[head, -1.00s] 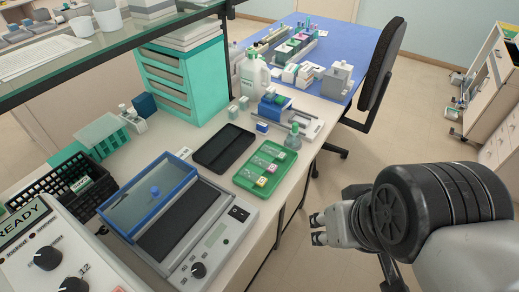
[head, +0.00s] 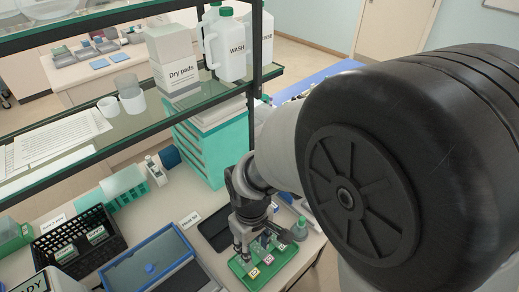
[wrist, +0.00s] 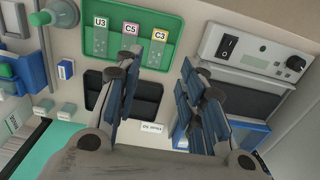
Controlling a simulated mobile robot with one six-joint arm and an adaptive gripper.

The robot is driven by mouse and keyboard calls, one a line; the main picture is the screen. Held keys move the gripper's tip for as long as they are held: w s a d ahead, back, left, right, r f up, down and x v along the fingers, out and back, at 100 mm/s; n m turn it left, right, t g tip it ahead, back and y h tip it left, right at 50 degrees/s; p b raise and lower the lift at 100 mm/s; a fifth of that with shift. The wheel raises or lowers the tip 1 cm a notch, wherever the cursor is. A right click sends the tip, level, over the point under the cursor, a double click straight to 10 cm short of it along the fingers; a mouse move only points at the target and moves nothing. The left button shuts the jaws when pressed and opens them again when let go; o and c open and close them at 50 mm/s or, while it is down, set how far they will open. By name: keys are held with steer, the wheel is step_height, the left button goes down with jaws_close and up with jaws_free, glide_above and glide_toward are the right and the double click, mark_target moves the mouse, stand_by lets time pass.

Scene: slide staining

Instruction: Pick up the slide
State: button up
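The green tray (head: 243,283) lies on the bench and holds several glass slides. In the wrist view the tray (wrist: 177,28) is at the top, with slides labelled U3 (wrist: 101,42), C5 (wrist: 130,32) and C3 (wrist: 157,50). In the head view their coloured ends show, one yellow (head: 254,273) and one pink (head: 268,259). My gripper (head: 246,250) is above the tray, pointing down, and hides part of it. In the wrist view my gripper (wrist: 160,68) is open, its blue-padded fingers apart with nothing between them. It appears apart from the slides.
A dark tray (head: 211,232) lies behind the green one. A blue-rimmed device (head: 150,262) stands to the left, with a black basket (head: 75,243) beyond it. A green-capped bottle (head: 299,229) stands close to my gripper. The glass shelf (head: 150,95) overhangs the bench.

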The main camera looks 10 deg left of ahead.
steer(key=b, duration=0.3)
glide_above(252, 271)
steer(key=f, duration=1.1)
steer(key=shift+s+d+f, duration=0.15)
steer(key=shift+d+f, duration=0.05)
steer(key=shift+d, duration=0.2)
steer(key=shift+w+a+f+b, duration=0.15)
steer(key=shift+f+b, duration=0.25)
steer(key=shift+f, duration=1.05)
steer(key=shift+w+a+f+b, duration=0.1)
steer(key=shift+a+f+b, duration=0.2)
steer(key=shift+f, duration=1.1)
steer(key=shift+d, duration=0.1)
steer(key=shift+c, duration=0.2)
steer(key=c, duration=0.8)
